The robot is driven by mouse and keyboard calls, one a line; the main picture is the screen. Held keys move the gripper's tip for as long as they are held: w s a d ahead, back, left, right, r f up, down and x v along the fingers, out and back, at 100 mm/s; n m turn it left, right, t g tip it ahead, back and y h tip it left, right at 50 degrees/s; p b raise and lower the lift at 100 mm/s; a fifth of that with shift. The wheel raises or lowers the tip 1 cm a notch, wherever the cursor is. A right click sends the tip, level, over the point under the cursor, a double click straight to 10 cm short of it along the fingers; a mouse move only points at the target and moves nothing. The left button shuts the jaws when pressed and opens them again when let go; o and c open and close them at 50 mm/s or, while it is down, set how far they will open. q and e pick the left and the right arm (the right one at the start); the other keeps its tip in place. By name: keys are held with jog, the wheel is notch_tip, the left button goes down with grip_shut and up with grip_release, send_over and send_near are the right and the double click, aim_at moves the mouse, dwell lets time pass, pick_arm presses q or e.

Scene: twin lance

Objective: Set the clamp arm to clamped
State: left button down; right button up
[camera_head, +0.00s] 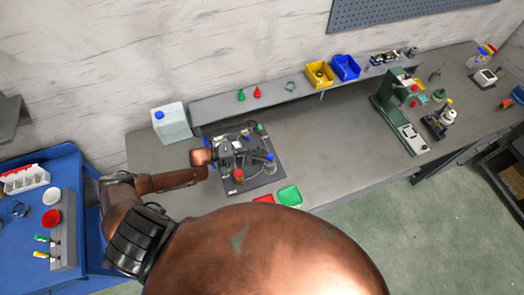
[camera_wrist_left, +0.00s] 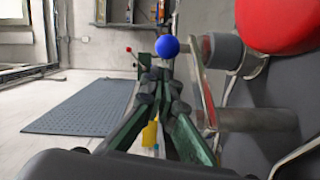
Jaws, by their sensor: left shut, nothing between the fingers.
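A dark fixture plate (camera_head: 262,182) with a small mechanism lies on the grey bench in the head view. My left gripper (camera_head: 230,150) reaches over it from the left, and its fingers are hard to make out there. In the left wrist view the green and black fingers (camera_wrist_left: 158,84) are shut and empty. A blue ball knob (camera_wrist_left: 167,47) shows just beyond the fingertips; I cannot tell whether they touch. A grey cylinder (camera_wrist_left: 226,51) and a large red cap (camera_wrist_left: 280,22) are at its right. I cannot tell for sure which part is the clamp arm, or its position. My right gripper is not in view.
A clear container with a blue cap (camera_head: 171,122) stands left of the fixture. Red and green trays (camera_head: 289,196) lie at the bench's front edge. Yellow and blue bins (camera_head: 345,67) sit on the back shelf. A green press (camera_head: 390,103) stands right, with clear bench between.

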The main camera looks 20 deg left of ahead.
pick_arm(q)
jog(key=s+a+r+b, duration=0.1)
jog(key=s+a+b, duration=0.1)
jog(key=a, duration=0.9)
jog(key=shift+b, duration=0.5)
